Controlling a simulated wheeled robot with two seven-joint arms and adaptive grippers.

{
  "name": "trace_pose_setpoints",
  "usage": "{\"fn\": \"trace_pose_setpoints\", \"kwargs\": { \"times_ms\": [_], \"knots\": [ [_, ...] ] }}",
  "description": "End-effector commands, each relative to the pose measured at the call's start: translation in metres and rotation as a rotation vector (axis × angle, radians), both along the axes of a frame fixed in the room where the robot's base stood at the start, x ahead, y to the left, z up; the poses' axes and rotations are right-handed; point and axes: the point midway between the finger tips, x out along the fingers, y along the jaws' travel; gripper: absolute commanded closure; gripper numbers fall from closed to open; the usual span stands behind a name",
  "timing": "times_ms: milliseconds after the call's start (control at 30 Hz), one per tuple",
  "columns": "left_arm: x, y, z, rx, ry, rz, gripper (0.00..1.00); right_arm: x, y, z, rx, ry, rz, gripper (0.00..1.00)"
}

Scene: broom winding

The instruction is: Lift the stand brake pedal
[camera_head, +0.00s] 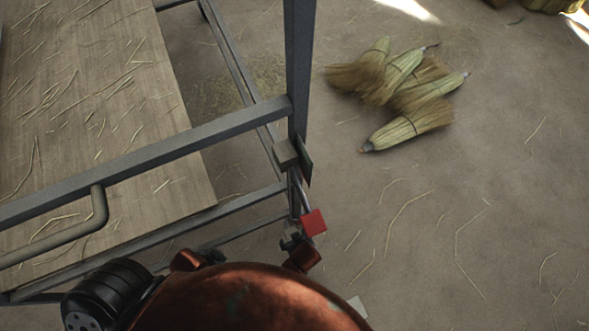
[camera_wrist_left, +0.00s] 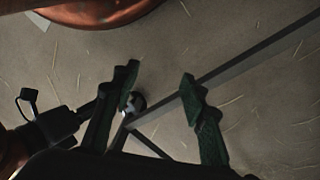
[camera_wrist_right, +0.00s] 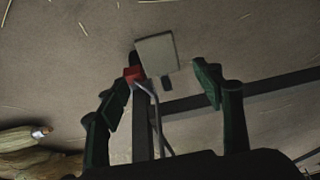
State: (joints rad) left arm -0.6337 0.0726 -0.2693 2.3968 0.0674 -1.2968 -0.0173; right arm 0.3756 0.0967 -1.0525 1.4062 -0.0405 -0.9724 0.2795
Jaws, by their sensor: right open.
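A red block (camera_head: 314,222), which looks like the brake pedal, sits low beside the corner post of the grey metal stand (camera_head: 190,142). In the right wrist view the red block (camera_wrist_right: 133,73) is at the end of a bent rod, beside a pale flat plate (camera_wrist_right: 157,55). My right gripper (camera_wrist_right: 160,92) is open, with the rod and a stand bar showing between its fingers; no contact is visible. My left gripper (camera_wrist_left: 159,82) is open, with a stand bar (camera_wrist_left: 235,68) and a round bolt-like end (camera_wrist_left: 132,103) between or behind its fingers. My orange body hides part of the stand.
A wooden board (camera_head: 85,90) strewn with straw lies on the stand at left. Several broom heads (camera_head: 405,128) lie on the floor at upper right. A pale plate (camera_head: 357,306) shows at the bottom. The floor at right is open, with loose straw.

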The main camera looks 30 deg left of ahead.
Motion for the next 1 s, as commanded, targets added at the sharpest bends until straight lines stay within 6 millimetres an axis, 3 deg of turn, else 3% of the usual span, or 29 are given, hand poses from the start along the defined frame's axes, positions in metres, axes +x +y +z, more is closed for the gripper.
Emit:
{"fn": "trace_pose_setpoints", "kwargs": {
  "times_ms": [300,500,1000],
  "knots": [
    [0.035,-0.03,-0.048,-0.081,-0.161,0.013,0.6,0.007,0.01,-0.039,-0.001,0.006,-0.002,0.39],
    [0.054,-0.043,-0.068,-0.12,-0.264,0.032,0.6,0.012,0.016,-0.057,0.0,0.004,-0.003,0.39],
    [0.067,-0.05,-0.077,-0.142,-0.339,0.048,0.6,0.017,0.02,-0.066,0.001,0.001,-0.003,0.39]
  ]
}}
